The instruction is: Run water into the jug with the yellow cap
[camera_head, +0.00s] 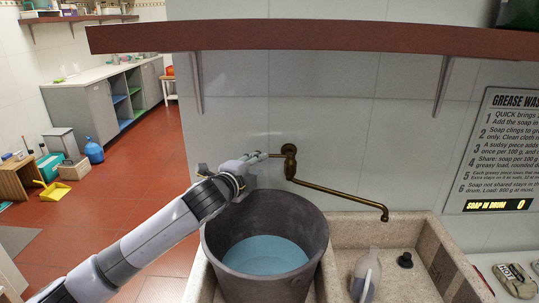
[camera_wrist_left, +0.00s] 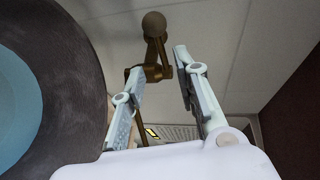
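A brass wall tap (camera_head: 289,160) has a long spout (camera_head: 340,192) that runs right and ends over the stone sink. My left gripper (camera_head: 264,156) reaches in from the left, beside the tap's wall mount. In the left wrist view, its fingers (camera_wrist_left: 160,62) are apart, with brass tap parts (camera_wrist_left: 153,50) just beyond or between the tips; contact cannot be told. A pale grey jug (camera_head: 365,277) stands in the sink, below and a little left of the spout's end. No yellow cap can be made out on it. My right gripper is not in view.
A large dark bucket (camera_head: 318,235) with blue liquid (camera_head: 264,255) stands left of the jug, under my left forearm. A black plug-like piece (camera_head: 405,260) is in the sink (camera_head: 413,233). A brown shelf (camera_head: 300,38) overhangs the tap.

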